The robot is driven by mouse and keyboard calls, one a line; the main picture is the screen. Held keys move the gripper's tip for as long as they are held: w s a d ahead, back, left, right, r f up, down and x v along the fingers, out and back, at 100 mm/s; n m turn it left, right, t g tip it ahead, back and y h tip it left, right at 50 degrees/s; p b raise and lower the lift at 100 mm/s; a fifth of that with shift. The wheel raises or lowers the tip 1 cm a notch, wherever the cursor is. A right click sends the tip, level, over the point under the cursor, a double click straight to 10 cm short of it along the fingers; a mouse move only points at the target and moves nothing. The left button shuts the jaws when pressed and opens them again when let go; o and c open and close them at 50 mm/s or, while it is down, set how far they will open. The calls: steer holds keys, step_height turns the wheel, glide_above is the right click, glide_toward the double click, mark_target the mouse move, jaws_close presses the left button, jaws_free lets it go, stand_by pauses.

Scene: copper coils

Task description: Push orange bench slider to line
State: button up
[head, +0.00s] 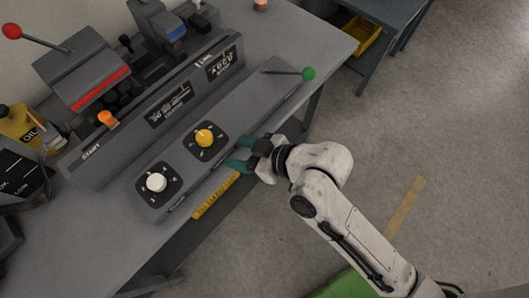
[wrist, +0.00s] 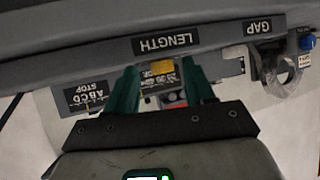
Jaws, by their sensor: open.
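The orange slider (head: 107,118) stands at the left part of the long grey rail housing (head: 130,140) in the head view, near the white START marking (head: 90,154). A white mark with small lettering that looks like LINE (head: 203,62) is near the housing's right end. My gripper (head: 250,154) is open and empty, with teal fingers, by the front edge of the control panel, well right of and nearer than the slider. In the wrist view its fingers (wrist: 160,88) point at the panel edge below an upside-down LENGTH label (wrist: 167,40). The slider is not identifiable there.
The sloped panel carries a yellow knob (head: 205,138), a white knob (head: 157,182) and a green-tipped lever (head: 308,74). Behind the rail stand a red-balled lever (head: 12,31) and grey machines. A yellow oil can (head: 22,127) is at left. Open floor lies right.

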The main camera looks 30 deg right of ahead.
steer(key=shift+s+d+f+m+g+h, duration=0.15)
steer(key=shift+s+d+f+g+h, duration=0.1)
steer(key=shift+s+d+f, duration=0.25)
steer(key=shift+s+d+f+m+g+h, duration=0.15)
steer(key=shift+s+d+f+h, duration=0.15)
steer(key=shift+d, duration=0.4)
